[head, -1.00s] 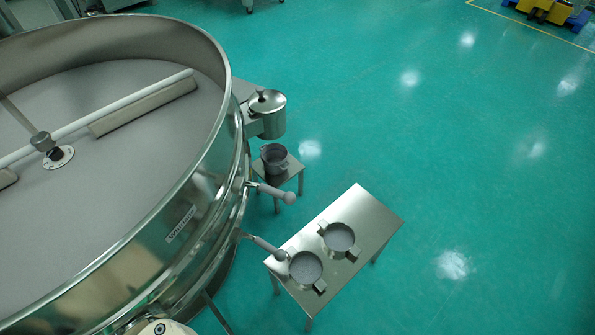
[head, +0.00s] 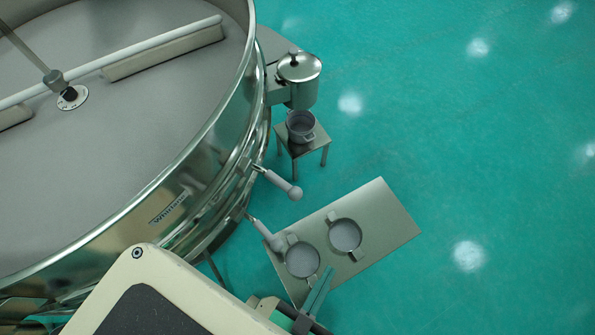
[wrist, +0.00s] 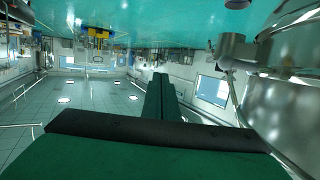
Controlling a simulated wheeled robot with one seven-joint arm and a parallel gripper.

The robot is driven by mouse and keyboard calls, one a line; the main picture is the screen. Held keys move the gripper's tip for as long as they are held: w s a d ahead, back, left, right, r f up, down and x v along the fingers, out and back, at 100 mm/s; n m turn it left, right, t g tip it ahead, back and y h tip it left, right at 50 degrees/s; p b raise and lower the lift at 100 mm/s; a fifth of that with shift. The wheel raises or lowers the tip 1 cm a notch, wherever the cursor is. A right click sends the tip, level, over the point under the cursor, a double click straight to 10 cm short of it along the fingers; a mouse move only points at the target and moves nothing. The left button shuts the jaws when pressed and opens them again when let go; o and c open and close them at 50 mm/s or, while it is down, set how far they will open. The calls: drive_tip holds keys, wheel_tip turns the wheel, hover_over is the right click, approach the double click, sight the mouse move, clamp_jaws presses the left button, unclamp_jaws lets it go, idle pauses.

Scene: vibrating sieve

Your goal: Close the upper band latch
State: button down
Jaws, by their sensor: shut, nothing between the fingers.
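The sieve (head: 200,185) is a large round steel drum at the left of the head view. The upper band latch lever (head: 283,186), with a grey grip and ball end, sticks outward from the drum's side. A similar lower lever (head: 265,234) sticks out below it, its end close to the pots in the picture. My gripper (head: 320,288) is at the bottom of the head view, shut and empty. It appears over the front of the table, apart from the upper lever. Its green fingers (wrist: 160,95) are together in the wrist view, with the steel drum to their right.
A steel table (head: 385,220) holds two pots, a nearer pot (head: 302,261) and a farther pot (head: 345,236). A small stand (head: 318,146) with another pot (head: 300,125) is below a lidded canister (head: 299,80). Open green floor (head: 480,150) lies to the right.

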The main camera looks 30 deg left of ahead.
drive_tip(key=w+a+f+m+g, duration=0.1)
drive_tip(key=w+f+m+g, duration=0.15)
drive_tip(key=f, duration=0.55)
drive_tip(key=w+a+f+m+g, duration=0.1)
drive_tip(key=w+f+m, duration=0.15)
drive_tip(key=f, duration=0.55)
drive_tip(key=w+a+f+g+y, duration=0.3)
drive_tip(key=w+a+f+y, duration=0.3)
drive_tip(key=w+a, duration=0.25)
drive_tip(key=w+a+r+n+g+y, duration=0.35)
drive_tip(key=w+r+y, duration=0.3)
drive_tip(key=w, duration=0.25)
drive_tip(key=w+d+r+n+g+y, duration=0.1)
drive_tip(key=d+r+n+g+y, duration=0.1)
drive_tip(key=r, duration=0.4)
drive_tip(key=w+d+r+n+g+y, duration=0.1)
drive_tip(key=d+r+n+g+y, duration=0.1)
drive_tip(key=d+r+n+g, duration=0.1)
wheel_tip(320, 180, up, 4)
drive_tip(key=shift+w+f+n+g+y, duration=0.15)
drive_tip(key=shift+n+g+y, duration=0.2)
drive_tip(key=shift+n+g, duration=0.55)
drive_tip(key=shift+a+m, duration=0.2)
drive_tip(key=shift+m, duration=0.05)
